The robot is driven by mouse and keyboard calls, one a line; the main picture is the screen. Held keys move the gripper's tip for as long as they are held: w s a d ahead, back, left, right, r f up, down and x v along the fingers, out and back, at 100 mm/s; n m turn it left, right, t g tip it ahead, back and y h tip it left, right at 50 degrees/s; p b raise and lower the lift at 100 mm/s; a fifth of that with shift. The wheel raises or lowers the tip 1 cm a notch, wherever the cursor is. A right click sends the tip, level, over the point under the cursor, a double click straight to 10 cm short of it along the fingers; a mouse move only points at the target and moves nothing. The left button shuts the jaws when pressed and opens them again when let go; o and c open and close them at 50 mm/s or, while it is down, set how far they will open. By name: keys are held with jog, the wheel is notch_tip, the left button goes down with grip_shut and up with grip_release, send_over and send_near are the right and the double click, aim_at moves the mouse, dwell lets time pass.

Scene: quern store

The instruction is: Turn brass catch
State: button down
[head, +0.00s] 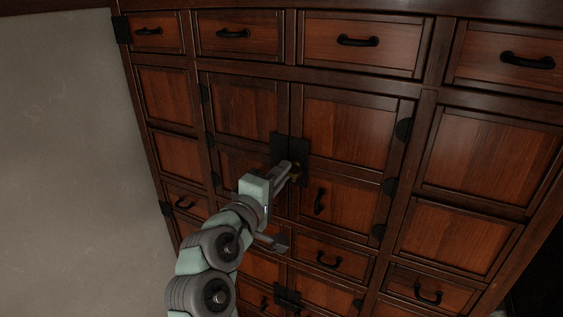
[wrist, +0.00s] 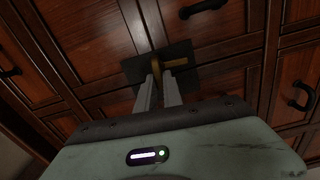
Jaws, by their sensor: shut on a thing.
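The brass catch (wrist: 174,68) sits on a dark square plate (wrist: 188,78) on the cabinet front. In the wrist view a brass bar of it reaches right from between my fingertips. My gripper (wrist: 167,72) is shut on the catch, its two pale fingers on either side of it. In the head view the catch (head: 297,172) is a small brass spot at the tip of my gripper (head: 291,170), against the dark plate (head: 290,150) where the two middle doors meet. My fingers hide part of it.
The wooden cabinet (head: 350,132) fills most of the head view, with black drawer pulls and hinges standing proud. A plain grey wall (head: 70,150) is at left.

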jog(key=shift+n+p, duration=0.4)
jog(key=shift+n, duration=0.1)
jog(key=c, duration=1.5)
grip_release()
jog(key=shift+s, duration=0.1)
jog(key=b+v, duration=0.3)
jog(key=v, duration=0.7)
jog(key=shift+s+a, duration=0.15)
jog(key=shift+s, duration=0.1)
